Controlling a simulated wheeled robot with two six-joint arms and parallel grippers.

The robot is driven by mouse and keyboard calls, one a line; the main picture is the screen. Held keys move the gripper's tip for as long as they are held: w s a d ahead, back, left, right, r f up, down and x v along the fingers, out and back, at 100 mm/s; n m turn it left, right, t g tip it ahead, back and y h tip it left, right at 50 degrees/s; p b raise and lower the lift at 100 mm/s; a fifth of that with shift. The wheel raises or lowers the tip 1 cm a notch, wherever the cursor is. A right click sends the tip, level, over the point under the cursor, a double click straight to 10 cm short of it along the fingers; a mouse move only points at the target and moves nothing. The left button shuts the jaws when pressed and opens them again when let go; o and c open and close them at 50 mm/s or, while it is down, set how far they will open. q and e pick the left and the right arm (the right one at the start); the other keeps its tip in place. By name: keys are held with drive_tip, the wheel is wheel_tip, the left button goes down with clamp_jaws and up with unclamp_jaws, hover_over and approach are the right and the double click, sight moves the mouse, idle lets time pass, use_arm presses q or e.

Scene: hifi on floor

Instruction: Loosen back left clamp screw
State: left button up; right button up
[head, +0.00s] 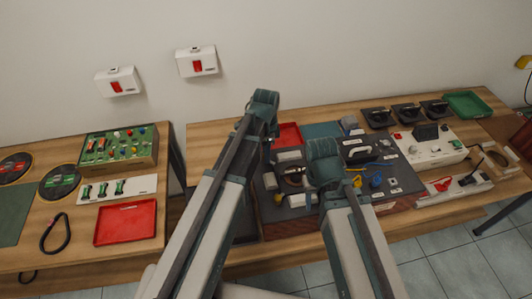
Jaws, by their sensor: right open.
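My left arm reaches up from the lower left, and its gripper (268,128) is over the back left part of the right-hand bench; its fingers are too small and hidden to read. My right gripper (318,190) is open over the dark mat (290,213), partly hidden behind its own wrist. I cannot pick out the back left clamp screw; small parts and my arms cover much of the mat. Blue and yellow pieces (376,181) lie on the mat to the right of my right gripper.
A red tray (287,134) lies at the back of the right bench, with black devices (407,112) and a green tray (467,104) farther right. A white panel unit (430,148) stands nearby. The left bench holds a red tray (126,222) and a green board (120,147).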

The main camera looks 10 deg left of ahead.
use_arm(q)
clamp_jaws()
drive_tip(key=shift+n, duration=0.3)
drive_tip(key=n, duration=0.3)
drive_tip(key=shift+n, duration=0.4)
drive_tip(key=n, duration=1.1)
drive_tip(key=shift+n, duration=0.4)
drive_tip(key=n, duration=0.5)
drive_tip(key=shift+n, duration=0.4)
